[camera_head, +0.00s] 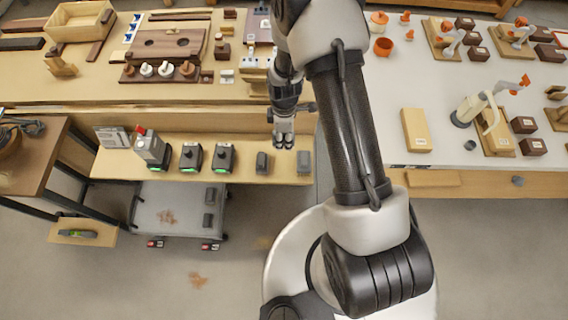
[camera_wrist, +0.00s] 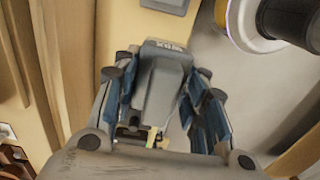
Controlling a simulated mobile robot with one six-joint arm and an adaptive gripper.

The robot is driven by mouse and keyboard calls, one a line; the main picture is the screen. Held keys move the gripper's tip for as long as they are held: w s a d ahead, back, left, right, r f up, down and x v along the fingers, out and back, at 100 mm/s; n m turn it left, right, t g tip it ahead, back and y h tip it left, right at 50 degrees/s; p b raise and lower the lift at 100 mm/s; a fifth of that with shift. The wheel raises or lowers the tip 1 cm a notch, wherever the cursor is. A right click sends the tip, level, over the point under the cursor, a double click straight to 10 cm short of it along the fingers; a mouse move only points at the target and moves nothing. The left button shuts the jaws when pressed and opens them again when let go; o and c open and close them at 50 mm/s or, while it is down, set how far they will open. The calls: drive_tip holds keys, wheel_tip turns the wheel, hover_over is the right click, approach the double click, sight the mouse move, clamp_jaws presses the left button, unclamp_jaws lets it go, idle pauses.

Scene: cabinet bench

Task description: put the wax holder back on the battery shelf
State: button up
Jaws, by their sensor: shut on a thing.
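The wax holder is a dark grey block with upside-down lettering on its end. In the wrist view the wax holder (camera_wrist: 160,85) sits between the blue-padded fingers of my gripper (camera_wrist: 158,108), which is shut on it. In the head view my gripper (camera_head: 284,138) points down over the wooden battery shelf (camera_head: 245,174), between two dark grey blocks, the left block (camera_head: 262,162) and the right block (camera_head: 304,162). The held holder is not distinct in the head view. I cannot tell whether it touches the shelf.
Chargers with green lights (camera_head: 191,157) stand on the shelf's left part, beside a grey device with a red top (camera_head: 152,148). The workbench (camera_head: 60,93) behind holds wooden parts. A low cart (camera_head: 178,209) stands below. A white table (camera_head: 385,100) is at right.

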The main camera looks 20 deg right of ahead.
sight(284, 166)
wheel_tip(284, 166, down, 18)
drive_tip(key=b, duration=0.4)
drive_tip(key=shift+w+f+b, duration=0.1)
drive_tip(key=shift+f+b, duration=0.1)
drive_tip(key=shift+b, duration=0.1)
drive_tip(key=shift+f, duration=0.1)
drive_tip(key=shift+f+b, duration=0.15)
drive_tip(key=shift+b, duration=0.15)
drive_tip(key=o, duration=0.9)
drive_tip(key=shift+o, duration=0.2)
